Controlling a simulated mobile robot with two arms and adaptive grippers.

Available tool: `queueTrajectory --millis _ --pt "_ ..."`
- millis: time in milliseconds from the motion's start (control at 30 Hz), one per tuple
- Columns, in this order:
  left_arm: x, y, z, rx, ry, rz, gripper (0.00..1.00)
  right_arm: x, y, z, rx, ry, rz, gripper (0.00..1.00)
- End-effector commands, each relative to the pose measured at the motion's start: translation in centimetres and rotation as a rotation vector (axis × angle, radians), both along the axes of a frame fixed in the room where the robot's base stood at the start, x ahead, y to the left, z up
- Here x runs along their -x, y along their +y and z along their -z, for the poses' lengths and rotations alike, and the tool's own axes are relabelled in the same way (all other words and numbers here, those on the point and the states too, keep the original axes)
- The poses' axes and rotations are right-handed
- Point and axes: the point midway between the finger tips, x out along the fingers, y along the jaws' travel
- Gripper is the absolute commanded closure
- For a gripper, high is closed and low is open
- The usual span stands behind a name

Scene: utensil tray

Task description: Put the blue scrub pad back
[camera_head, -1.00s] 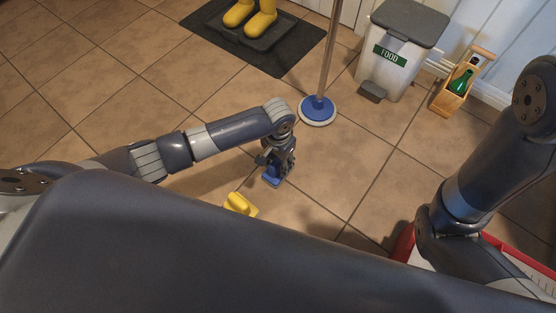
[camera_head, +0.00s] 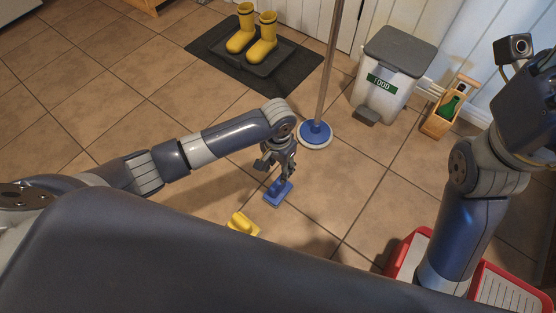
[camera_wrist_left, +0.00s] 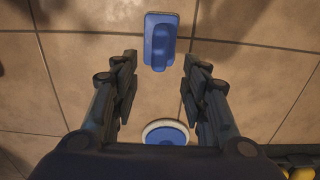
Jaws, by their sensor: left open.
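The blue scrub pad (camera_head: 278,194), with a raised blue handle, lies on the tiled floor just below my left gripper (camera_head: 279,168). In the left wrist view the pad (camera_wrist_left: 160,42) is ahead of the fingertips, centred between them. My left gripper (camera_wrist_left: 158,80) is open and empty, its two fingers wide apart and not touching the pad. My right arm stands at the right side of the head view; its gripper fingers cannot be made out.
A yellow scrub pad (camera_head: 242,223) lies nearby on the floor. A mop with a round blue head (camera_head: 315,133) stands behind. Further back are a FOOD bin (camera_head: 389,80), a wooden bottle carrier (camera_head: 436,124) and boots on a mat (camera_head: 208,57). A red-rimmed tray (camera_head: 408,247) is at lower right.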

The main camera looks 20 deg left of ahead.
Motion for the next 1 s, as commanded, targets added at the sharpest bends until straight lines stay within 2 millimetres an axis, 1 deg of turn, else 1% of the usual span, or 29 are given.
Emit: queueTrajectory --millis 33,100,400,467,567,600,667,700,767,800,867,900,967,1000 --pt "0.0 0.0 -0.6 0.0 0.0 0.0 0.59 -0.2 0.0 -0.1 0.0 0.01 0.0 0.6" --pt "0.0 0.0 -0.9 0.0 0.0 0.0 0.59 -0.3 0.0 0.1 0.0 0.017 -0.001 0.6" --pt "-0.2 -0.2 -1.1 0.007 -0.008 0.002 0.59 -0.3 0.0 0.4 -0.001 0.021 -0.001 0.6" --pt "-0.7 -1.1 -1.4 0.035 -0.036 0.011 0.59 -0.3 0.0 0.4 -0.001 0.021 -0.001 0.6" --pt "-2.7 -4.6 -3.2 0.145 -0.156 0.044 0.59 -0.3 0.0 0.4 -0.001 0.021 -0.001 0.6" --pt "-3.9 -6.6 -4.5 0.21 -0.23 0.063 0.59 -0.3 0.0 0.4 -0.001 0.021 -0.001 0.6" --pt "-6.0 -9.9 -7.5 0.323 -0.366 0.092 0.59 -0.4 0.0 0.4 -0.002 0.022 -0.002 0.6" --pt "-7.3 -12.1 -10.1 0.405 -0.469 0.113 0.59 -0.4 0.0 0.4 -0.002 0.022 -0.002 0.6" --pt "-9.1 -14.9 -14.7 0.522 -0.632 0.14 0.59 -0.4 0.0 0.4 -0.001 0.023 -0.001 0.6" --pt "-10.0 -16.3 -18.1 0.598 -0.743 0.153 0.59 -0.4 0.0 0.4 -0.001 0.023 -0.001 0.6" --pt "-11.0 -17.9 -23.6 0.702 -0.913 0.172 0.59 -0.4 0.0 0.4 -0.001 0.023 -0.001 0.6" --pt "-11.3 -18.5 -27.5 0.767 -1.03 0.181 0.59 -0.4 0.0 0.4 -0.001 0.023 -0.001 0.6" --pt "-11.2 -18.7 -33.4 0.857 -1.209 0.191 0.59 -0.4 0.0 0.4 -0.001 0.023 -0.001 0.6" --pt "-10.8 -18.4 -37.4 0.912 -1.333 0.195 0.59 -0.4 0.0 0.4 -0.001 0.023 -0.001 0.6"
